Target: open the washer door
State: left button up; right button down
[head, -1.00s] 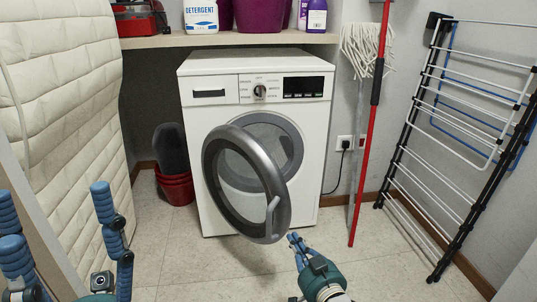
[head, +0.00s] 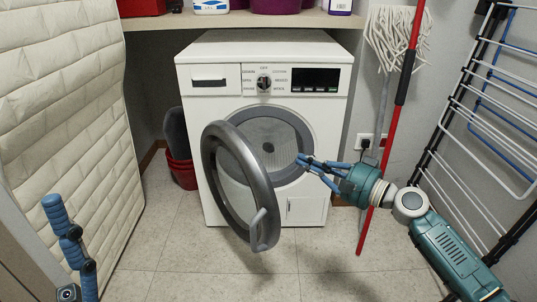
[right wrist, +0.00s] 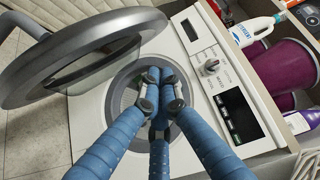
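The white washer (head: 200,130) stands against the back wall under a shelf. Its round grey door (head: 222,140) is swung far out toward me and to the left, with a handle (head: 262,225) on its free edge. The drum opening (head: 275,140) is uncovered. My right gripper (head: 303,162) is in front of the opening, right of the door and apart from its rim. In the right wrist view its blue fingers come together at the tips (right wrist: 160,92) with nothing seen between them. The door (right wrist: 75,50) is at upper left there. My left gripper (head: 70,240) is partly cut off at lower left.
A red mop handle (head: 404,100) leans beside my right arm. A drying rack (head: 470,130) stands at the right. A padded ironing-board-like panel (head: 65,120) fills the left. Red buckets (head: 182,172) sit left of the washer. The floor in front is clear.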

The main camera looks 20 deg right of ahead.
jog(key=w+a, duration=0.5)
jog(key=a, duration=0.3)
jog(key=shift+w+a, duration=0.15)
jog(key=shift+p, duration=0.3)
